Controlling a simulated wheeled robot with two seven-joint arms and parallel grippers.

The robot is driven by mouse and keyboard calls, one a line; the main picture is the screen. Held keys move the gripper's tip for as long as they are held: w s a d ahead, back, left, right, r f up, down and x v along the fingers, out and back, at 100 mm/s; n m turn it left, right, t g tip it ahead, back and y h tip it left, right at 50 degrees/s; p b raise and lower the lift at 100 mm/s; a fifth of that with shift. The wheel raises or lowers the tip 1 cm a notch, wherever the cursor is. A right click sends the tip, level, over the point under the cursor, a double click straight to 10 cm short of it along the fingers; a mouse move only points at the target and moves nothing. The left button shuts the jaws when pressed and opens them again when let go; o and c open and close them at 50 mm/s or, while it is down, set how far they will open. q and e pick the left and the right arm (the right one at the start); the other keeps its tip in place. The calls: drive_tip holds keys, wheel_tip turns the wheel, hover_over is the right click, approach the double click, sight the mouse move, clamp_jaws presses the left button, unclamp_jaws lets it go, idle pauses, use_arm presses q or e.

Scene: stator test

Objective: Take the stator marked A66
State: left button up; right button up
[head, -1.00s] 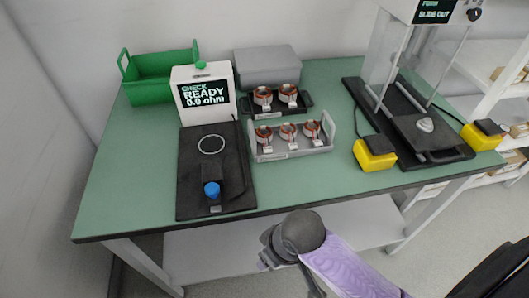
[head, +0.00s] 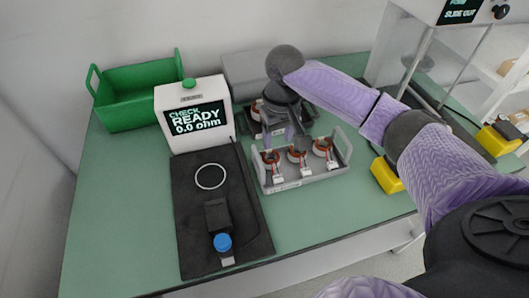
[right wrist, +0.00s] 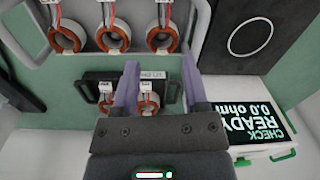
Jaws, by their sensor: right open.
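Three copper-wound stators stand in a grey tray (head: 311,177): a left one (head: 270,160), a middle one (head: 297,156) and a right one (head: 322,147). Two more sit in a black holder behind; in the head view my right arm hides most of them, but one (head: 257,110) shows partly. In the right wrist view both holder stators, one (right wrist: 106,103) and the other (right wrist: 149,104), show beyond my fingers. Small white tags are on the stators; I cannot read A66 on any. My right gripper (head: 297,146) is open, empty, pointing down above the trays. My left gripper is out of view.
A tester (head: 197,117) reading "CHECK READY 0.0 ohm" stands left of the trays, with a black pad (head: 190,235) in front. A green bin (head: 137,103) and grey box (head: 250,68) are behind. A yellow block (head: 386,176) is at right.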

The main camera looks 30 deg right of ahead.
sight(276, 163)
drive_tip(key=f+b, duration=0.3)
drive_tip(key=f, duration=0.4)
drive_tip(key=shift+s, duration=0.2)
wheel_tip(276, 163, down, 2)
drive_tip(key=shift+a+b, duration=0.1)
drive_tip(key=shift+b, duration=0.4)
drive_tip(key=shift+r, duration=0.15)
drive_tip(key=shift+c, duration=0.3)
clamp_jaws()
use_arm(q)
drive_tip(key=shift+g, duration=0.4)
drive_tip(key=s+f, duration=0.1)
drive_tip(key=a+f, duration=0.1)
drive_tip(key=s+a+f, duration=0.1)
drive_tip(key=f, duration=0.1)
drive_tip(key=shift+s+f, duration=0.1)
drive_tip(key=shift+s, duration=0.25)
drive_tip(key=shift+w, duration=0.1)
